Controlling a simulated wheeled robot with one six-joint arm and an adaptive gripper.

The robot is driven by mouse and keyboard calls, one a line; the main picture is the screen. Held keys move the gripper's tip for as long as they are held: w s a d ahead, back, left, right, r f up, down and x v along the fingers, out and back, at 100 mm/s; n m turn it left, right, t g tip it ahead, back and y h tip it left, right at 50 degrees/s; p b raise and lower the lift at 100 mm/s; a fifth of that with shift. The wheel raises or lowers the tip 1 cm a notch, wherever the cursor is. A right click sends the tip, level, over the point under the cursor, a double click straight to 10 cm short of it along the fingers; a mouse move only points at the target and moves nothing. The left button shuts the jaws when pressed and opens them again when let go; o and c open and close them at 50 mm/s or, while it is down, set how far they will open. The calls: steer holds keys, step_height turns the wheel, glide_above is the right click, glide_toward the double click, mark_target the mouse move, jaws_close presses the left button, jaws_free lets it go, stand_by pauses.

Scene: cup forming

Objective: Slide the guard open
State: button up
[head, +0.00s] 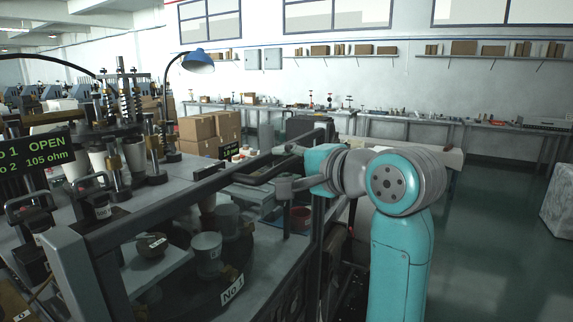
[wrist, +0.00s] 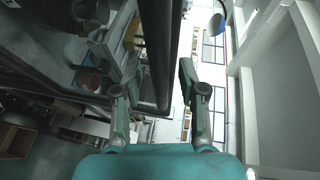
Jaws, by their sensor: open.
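The guard (head: 172,197) is a dark framed screen along the near side of the machine. Its top rail slants away from lower left to upper right, and a dark bar handle (head: 262,172) stands out near its far end. My gripper (head: 283,186) is at that far end, close to the handle. In the wrist view my gripper (wrist: 158,72) has its two fingers apart, with a long dark bar (wrist: 161,35) showing between them. I cannot tell whether either finger touches it. Part of the guard's far end is hidden behind my arm.
Behind the guard are a grey cup (head: 206,250), a "No 1" label (head: 232,289) and forming posts. A display (head: 38,152) at left reads "OPEN" and "105 ohm". Cardboard boxes (head: 197,127) and a blue lamp (head: 198,61) stand behind.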

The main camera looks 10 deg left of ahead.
steer(key=shift+w+a, duration=0.15)
steer(key=shift+a, duration=0.05)
jaws_close()
steer(key=shift+f, duration=0.15)
step_height(320, 180, down, 35)
steer(key=shift+f, duration=0.15)
stand_by(0.4)
jaws_free()
steer(key=shift+d, duration=0.1)
